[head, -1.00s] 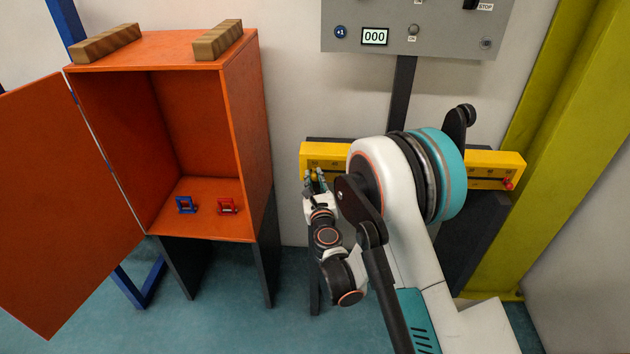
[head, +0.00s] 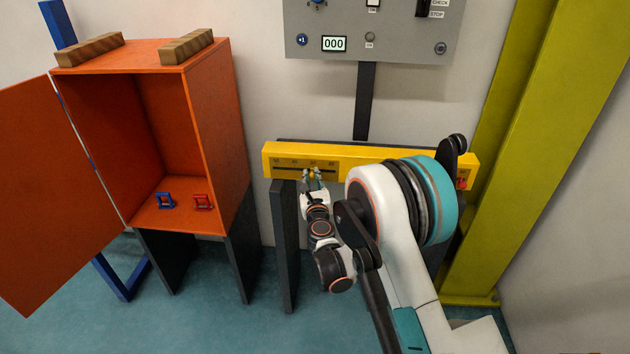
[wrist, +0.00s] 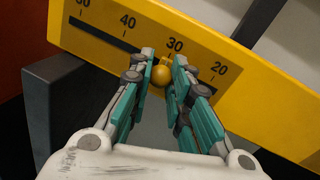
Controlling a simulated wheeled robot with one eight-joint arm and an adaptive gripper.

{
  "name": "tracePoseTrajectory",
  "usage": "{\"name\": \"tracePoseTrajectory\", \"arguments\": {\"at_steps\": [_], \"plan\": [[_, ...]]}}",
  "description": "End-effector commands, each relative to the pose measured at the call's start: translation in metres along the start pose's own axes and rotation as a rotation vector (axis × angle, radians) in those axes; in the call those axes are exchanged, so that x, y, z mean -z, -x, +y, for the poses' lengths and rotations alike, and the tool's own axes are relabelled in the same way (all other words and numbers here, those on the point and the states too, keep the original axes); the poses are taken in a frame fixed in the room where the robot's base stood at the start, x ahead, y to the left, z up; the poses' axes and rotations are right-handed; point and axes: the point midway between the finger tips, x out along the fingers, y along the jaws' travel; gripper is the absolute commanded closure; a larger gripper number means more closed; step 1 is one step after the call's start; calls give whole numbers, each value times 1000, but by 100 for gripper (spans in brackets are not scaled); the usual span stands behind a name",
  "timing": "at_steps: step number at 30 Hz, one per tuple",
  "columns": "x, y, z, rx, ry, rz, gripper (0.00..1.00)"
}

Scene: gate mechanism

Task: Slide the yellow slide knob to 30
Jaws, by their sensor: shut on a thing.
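The yellow slide knob (wrist: 161,75) is a small ball on the slot of the yellow scale bar (wrist: 240,100). In the wrist view it sits just below and slightly left of the 30 mark, with the 40 to its left and the 20 to its right. My gripper (wrist: 164,68) is shut on the knob, with one teal finger on each side of it. In the head view the yellow bar (head: 292,151) runs across the wall side, and my gripper (head: 314,174) is at its left half. The knob is hidden there by the fingers.
A red knob (head: 462,183) is at the bar's right end. A grey panel (head: 384,45) with a display reading 000 hangs above. An orange cabinet (head: 210,120) with an open door stands left, holding a blue and a red piece. Dark posts support the bar.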

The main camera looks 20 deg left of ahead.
Motion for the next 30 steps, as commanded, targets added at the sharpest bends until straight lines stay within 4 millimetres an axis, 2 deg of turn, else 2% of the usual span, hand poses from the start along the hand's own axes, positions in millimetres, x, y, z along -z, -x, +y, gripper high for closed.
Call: {"name": "tracePoseTrajectory", "arguments": {"at_steps": [7, 8, 10, 11, 22, 26, 30], "plan": [[0, 0, 0, 0, 1, 0, 100], [0, 0, 0, 0, 1, 0, 80], [0, 0, 0, 0, 1, 0, 64], [0, 0, 0, 0, 1, 0, 60], [0, 3, 0, -1, 0, 0, 60], [0, 18, 0, -1, 0, 0, 60], [0, 41, 0, 0, 0, 0, 60]]}}
